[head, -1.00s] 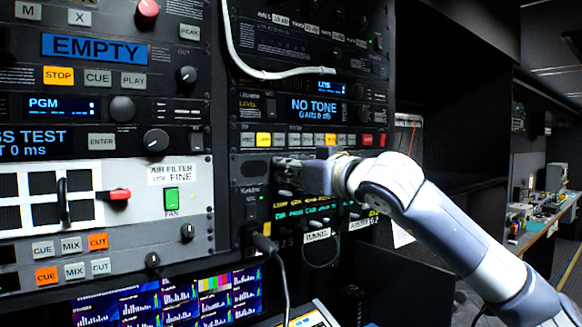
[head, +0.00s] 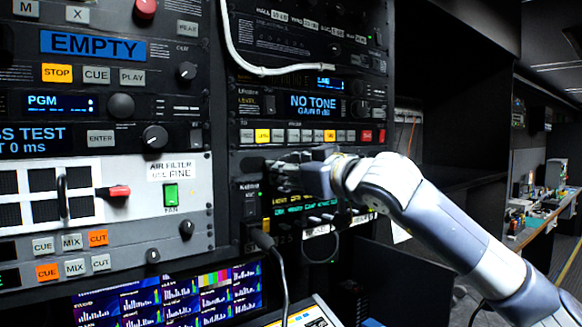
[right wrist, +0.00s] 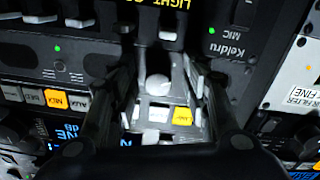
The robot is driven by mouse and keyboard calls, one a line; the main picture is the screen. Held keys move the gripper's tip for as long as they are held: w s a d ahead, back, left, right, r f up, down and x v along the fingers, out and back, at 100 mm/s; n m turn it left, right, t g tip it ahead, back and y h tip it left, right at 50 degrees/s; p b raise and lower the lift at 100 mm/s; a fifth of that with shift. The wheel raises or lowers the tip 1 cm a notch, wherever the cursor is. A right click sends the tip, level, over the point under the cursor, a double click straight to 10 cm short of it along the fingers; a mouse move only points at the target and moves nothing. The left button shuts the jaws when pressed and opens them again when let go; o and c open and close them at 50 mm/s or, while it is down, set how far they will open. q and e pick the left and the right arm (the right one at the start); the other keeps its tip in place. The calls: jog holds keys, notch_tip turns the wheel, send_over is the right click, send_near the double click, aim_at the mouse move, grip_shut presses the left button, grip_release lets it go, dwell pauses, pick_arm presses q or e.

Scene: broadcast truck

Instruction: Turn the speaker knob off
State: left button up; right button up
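My right gripper (head: 278,178) is at the dark rack panel below the NO TONE unit in the head view, its arm coming in from the right. The right wrist view shows its two dark fingers (right wrist: 160,80) apart, one on each side. A pale round knob (right wrist: 157,84) sits between them, probably the speaker knob; its label is not readable. I cannot tell whether the fingers touch it. In the head view the gripper hides this knob. My left gripper is not in view.
A row of buttons (head: 292,136) runs just above the gripper. The Keldru MIC panel (right wrist: 238,35) is close beside the fingers. A black cable (head: 283,280) hangs below, and a white cable (head: 232,45) hangs above. A fan panel (head: 150,210) stands at left.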

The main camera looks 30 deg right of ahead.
jog(key=shift+r, duration=0.25)
jog(key=s+d, duration=0.1)
jog(key=s, duration=1.1)
jog(key=shift+d, duration=0.2)
jog(key=shift+f, duration=0.1)
